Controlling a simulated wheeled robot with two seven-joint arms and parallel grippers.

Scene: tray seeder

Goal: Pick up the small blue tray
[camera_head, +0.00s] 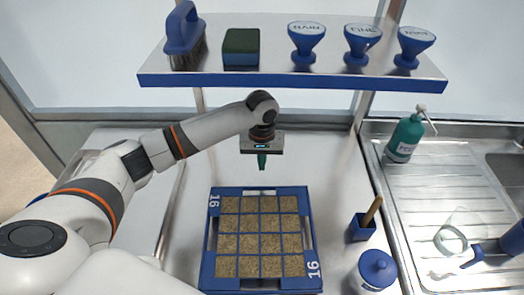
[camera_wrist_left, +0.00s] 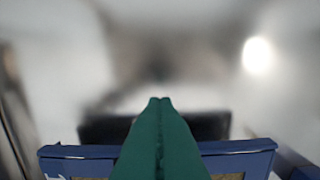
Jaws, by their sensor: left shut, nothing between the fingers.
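The small blue tray (camera_head: 214,262) lies on the pale worktop in the middle of the head view. It is marked 16 at two corners and its square cells are filled with brown, soil-like material. In the left wrist view its blue rim (camera_wrist_left: 84,152) runs across the bottom. My left gripper (camera_head: 262,166) points down just beyond the tray's far edge, near the middle of that edge. Its green fingers are closed together with nothing between them, as the left wrist view also shows (camera_wrist_left: 160,104). The fingers appear apart from the tray. My right gripper is out of view.
A blue-edged shelf (camera_head: 290,81) at the back holds a brush (camera_head: 184,32), a sponge (camera_head: 241,47) and blue funnel-like tools. Right of the tray stand a small blue pot (camera_head: 361,229) and a blue jar (camera_head: 375,272). A green bottle (camera_head: 405,138) stands by the metal sink (camera_head: 440,185).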

